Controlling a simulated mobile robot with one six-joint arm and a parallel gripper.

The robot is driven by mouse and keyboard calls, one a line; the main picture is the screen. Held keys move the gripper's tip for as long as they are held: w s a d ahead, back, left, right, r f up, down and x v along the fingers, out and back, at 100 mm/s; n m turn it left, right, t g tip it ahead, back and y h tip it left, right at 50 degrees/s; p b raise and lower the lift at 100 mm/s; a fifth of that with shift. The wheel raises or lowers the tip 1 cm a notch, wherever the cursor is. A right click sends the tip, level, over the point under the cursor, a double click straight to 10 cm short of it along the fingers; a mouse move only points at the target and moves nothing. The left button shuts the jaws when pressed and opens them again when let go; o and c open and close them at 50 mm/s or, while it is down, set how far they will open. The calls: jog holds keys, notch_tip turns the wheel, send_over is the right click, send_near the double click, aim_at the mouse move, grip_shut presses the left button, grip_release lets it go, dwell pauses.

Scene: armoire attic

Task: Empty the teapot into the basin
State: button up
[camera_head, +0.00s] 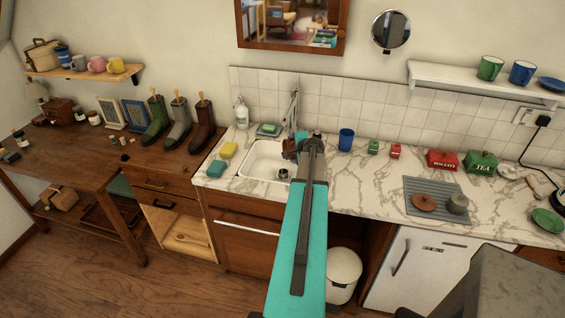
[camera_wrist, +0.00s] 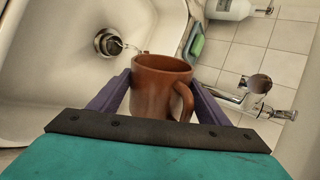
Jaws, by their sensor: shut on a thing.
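The teapot (camera_wrist: 160,88) is a glossy reddish-brown vessel with a loop handle on its right in the wrist view. Its top is uncovered, and I cannot make out a spout. My gripper (camera_wrist: 158,92) is shut on it, with a purple finger on either side. In the head view my gripper (camera_head: 300,146) holds the teapot (camera_head: 288,149) over the right part of the white basin (camera_head: 250,167), and my arm hides some of it. A thin clear streak, like liquid, shows between the teapot's rim and the metal drain (camera_wrist: 108,42).
A chrome tap (camera_wrist: 247,98) stands close beside the teapot. A brown lid (camera_head: 424,201) and a grey pot (camera_head: 458,204) are on the grey mat (camera_head: 437,187).

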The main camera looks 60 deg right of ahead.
jog(key=shift+w+a+r+n+g+h+p, duration=0.3)
jog(key=shift+a+n+g+h+p, duration=0.1)
jog(key=shift+g+h+p, duration=0.1)
dwell(0.7)
jog(key=shift+w+a+r+n+h+p, duration=0.2)
jog(key=shift+a+r+n+h+p, duration=0.1)
jog(key=shift+n+p, duration=0.15)
jog(key=shift+d+f+g, duration=0.1)
jog(key=shift+f+g, duration=0.05)
jog(key=shift+g, duration=0.15)
jog(key=shift+s+d+f+m+t+b, duration=0.35)
jog(key=shift+d+m+t+b, duration=0.1)
jog(key=shift+b, duration=0.25)
jog(key=shift+s+d+f+m+y+b, duration=0.1)
jog(key=shift+s+d+m+y+b, duration=0.15)
jog(key=shift+y, duration=0.45)
jog(key=shift+w+a+t, duration=0.1)
jog(key=shift+t, duration=0.25)
jog(key=shift+d+f+m, duration=0.1)
jog(key=shift+d+m, duration=0.1)
jog(key=shift+m, duration=0.15)
